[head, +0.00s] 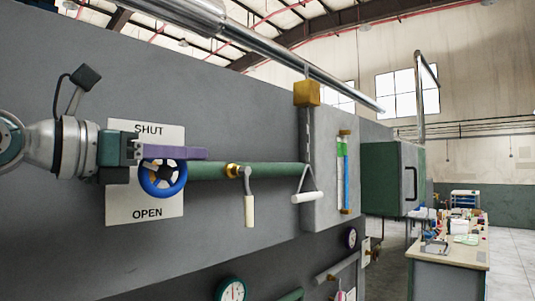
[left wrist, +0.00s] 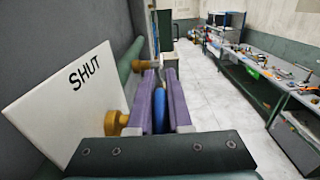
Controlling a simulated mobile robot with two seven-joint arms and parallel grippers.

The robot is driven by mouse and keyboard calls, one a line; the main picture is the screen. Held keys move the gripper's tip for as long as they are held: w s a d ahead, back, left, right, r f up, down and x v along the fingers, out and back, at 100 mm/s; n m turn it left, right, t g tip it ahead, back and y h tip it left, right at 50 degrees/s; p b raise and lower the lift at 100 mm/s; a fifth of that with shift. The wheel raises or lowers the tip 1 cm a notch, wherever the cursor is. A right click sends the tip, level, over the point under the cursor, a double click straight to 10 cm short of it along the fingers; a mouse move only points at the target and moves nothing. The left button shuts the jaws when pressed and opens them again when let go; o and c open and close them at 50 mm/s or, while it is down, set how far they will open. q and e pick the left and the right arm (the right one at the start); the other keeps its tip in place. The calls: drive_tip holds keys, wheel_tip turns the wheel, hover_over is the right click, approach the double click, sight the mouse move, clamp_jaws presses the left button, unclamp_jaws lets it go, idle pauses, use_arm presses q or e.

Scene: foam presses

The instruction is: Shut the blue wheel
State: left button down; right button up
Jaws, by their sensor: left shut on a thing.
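The blue wheel (head: 163,194) is a small spoked handwheel on a green pipe, in front of a white plate (head: 117,190) reading SHUT at the top and OPEN at the bottom. My left gripper (head: 202,153) reaches in from the left in the head view, its purple fingers across the wheel's upper rim. In the left wrist view the blue rim (left wrist: 159,106) sits between the two purple fingers (left wrist: 160,85), which are shut on it. The gripper hides part of the plate and the wheel's top. My right gripper is not in view.
Right of the wheel, a lever with a white handle (head: 249,211) and a hanging white pull handle (head: 309,197) stand out from the grey press wall. A round gauge (head: 231,290) is below. A cluttered workbench (head: 447,254) stands farther right, with open floor beside it.

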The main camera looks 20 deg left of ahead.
sight(186, 181)
use_arm(q)
drive_tip(key=shift+w+d+f+g+y+b, duration=0.1)
drive_tip(key=shift+w+g+y+b, duration=0.1)
drive_tip(key=shift+g, duration=0.3)
drive_tip(key=shift+w+f+g+y+b, duration=0.1)
drive_tip(key=shift+g+y+b, duration=0.1)
drive_tip(key=shift+g, duration=0.3)
drive_tip(key=f+g+y, duration=0.1)
drive_tip(key=g, duration=0.1)
drive_tip(key=g+y, duration=0.1)
drive_tip(key=g, duration=0.2)
drive_tip(key=f+g+y, duration=0.1)
drive_tip(key=g, duration=0.1)
drive_tip(key=shift+w+d+f, duration=0.15)
drive_tip(key=shift+w+f, duration=0.1)
drive_tip(key=shift+f, duration=0.1)
drive_tip(key=shift+s+f+g+y+p, duration=0.15)
drive_tip(key=shift+f+g+y, duration=0.25)
drive_tip(key=shift+g, duration=0.55)
drive_tip(key=shift+s+f+g+y+p, duration=0.1)
drive_tip(key=shift+f+g+y+p, duration=0.2)
drive_tip(key=shift+g, duration=0.65)
drive_tip(key=shift+f, duration=0.15)
drive_tip(key=c, duration=0.8)
unclamp_jaws()
drive_tip(key=shift+c, duration=0.2)
